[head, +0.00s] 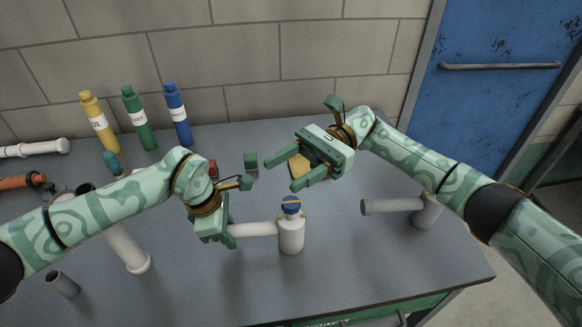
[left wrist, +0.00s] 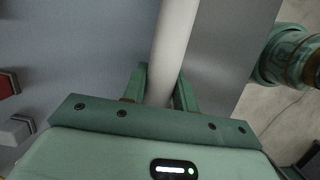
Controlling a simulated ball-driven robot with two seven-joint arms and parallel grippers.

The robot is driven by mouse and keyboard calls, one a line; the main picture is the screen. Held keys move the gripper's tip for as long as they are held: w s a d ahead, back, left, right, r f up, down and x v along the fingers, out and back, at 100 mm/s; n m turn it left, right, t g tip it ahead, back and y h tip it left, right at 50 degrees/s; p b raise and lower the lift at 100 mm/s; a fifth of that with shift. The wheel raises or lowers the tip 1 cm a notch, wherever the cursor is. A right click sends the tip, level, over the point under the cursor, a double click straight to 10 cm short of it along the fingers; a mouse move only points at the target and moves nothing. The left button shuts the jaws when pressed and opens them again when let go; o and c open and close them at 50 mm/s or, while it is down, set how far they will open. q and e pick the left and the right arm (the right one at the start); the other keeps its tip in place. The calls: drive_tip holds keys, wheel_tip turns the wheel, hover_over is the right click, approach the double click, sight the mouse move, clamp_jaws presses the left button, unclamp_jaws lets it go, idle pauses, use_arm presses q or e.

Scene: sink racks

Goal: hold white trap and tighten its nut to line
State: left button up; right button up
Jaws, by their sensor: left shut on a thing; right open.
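The white trap (head: 291,236) stands upright on the grey bench, with a side pipe (head: 254,229) reaching left. A blue nut (head: 290,206) with a small tan or orange part sits on its top. No line can be made out at this size. My left gripper (head: 231,231) is shut on the side pipe; in the left wrist view, the pale pipe (left wrist: 174,45) runs between its two fingers (left wrist: 160,90). My right gripper (head: 282,174) is open and empty, above and behind the nut, apart from it.
A second, greyer trap (head: 425,210) stands at right. Yellow (head: 98,122), green (head: 138,119) and blue (head: 177,114) bottles stand by the wall. Pipes lie at left. A yellow item (head: 298,168) lies under my right gripper. The bench front right is clear.

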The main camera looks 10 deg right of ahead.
use_arm(q)
drive_tip(key=o, duration=1)
drive_tip(key=v, duration=1.2)
drive_tip(key=shift+s+f, duration=0.1)
